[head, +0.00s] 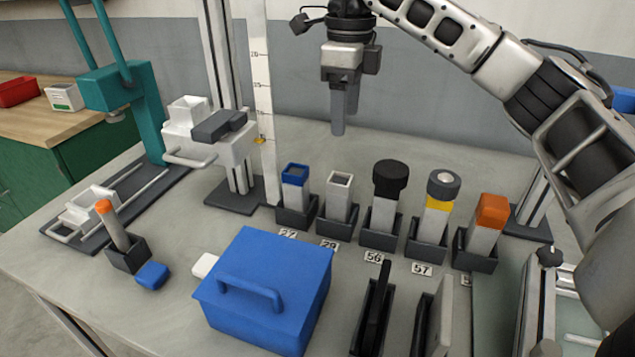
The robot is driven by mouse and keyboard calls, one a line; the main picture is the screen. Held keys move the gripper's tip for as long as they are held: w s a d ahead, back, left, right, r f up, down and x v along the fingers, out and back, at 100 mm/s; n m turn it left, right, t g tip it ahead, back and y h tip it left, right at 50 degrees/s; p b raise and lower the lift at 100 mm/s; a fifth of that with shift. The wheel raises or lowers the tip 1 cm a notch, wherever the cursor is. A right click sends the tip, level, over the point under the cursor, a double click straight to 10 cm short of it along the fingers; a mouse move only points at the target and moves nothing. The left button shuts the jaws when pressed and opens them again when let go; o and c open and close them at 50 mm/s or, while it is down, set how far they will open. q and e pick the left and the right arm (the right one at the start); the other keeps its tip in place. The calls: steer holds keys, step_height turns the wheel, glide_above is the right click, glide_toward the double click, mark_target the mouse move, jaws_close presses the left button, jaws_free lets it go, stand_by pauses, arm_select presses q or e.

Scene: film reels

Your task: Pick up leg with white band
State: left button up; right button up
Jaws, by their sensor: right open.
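A row of light grey legs stands upright in dark holders on the table. The second from the left, a leg with a whitish band at its square top (340,187), stands in the holder by the label that seems to read 29. My right gripper (345,115) points down, open and empty, in the air above and behind this row, roughly in line with that leg in the picture. Its two fingers overlap in this view, so the gap is hard to see. The leg's lower end is hidden in its holder. My left gripper is not in view.
Neighbouring legs have a blue top (295,174), a black cap (390,177), a yellow band with grey cap (440,203) and an orange top (492,211). A blue box (262,275) stands in front. A white-and-grey column device (215,140) stands left of the row.

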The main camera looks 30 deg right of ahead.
glide_above(340, 181)
steer(key=d, duration=0.1)
step_height(340, 181, down, 5)
steer(key=shift+f, duration=0.1)
step_height(340, 181, down, 4)
steer(key=shift+f, duration=0.15)
steer(key=shift+a+f+p, duration=0.25)
steer(key=shift+f, duration=1.25)
steer(key=shift+a+f+p, duration=0.2)
steer(key=shift+f, duration=1.3)
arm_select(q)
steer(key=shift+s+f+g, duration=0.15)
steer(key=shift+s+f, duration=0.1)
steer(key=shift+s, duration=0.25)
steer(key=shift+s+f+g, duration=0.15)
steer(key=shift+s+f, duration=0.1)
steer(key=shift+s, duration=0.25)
arm_select(e)
steer(key=shift+c, duration=0.3)
steer(key=c, duration=1.1)
steer(key=shift+r, duration=0.1)
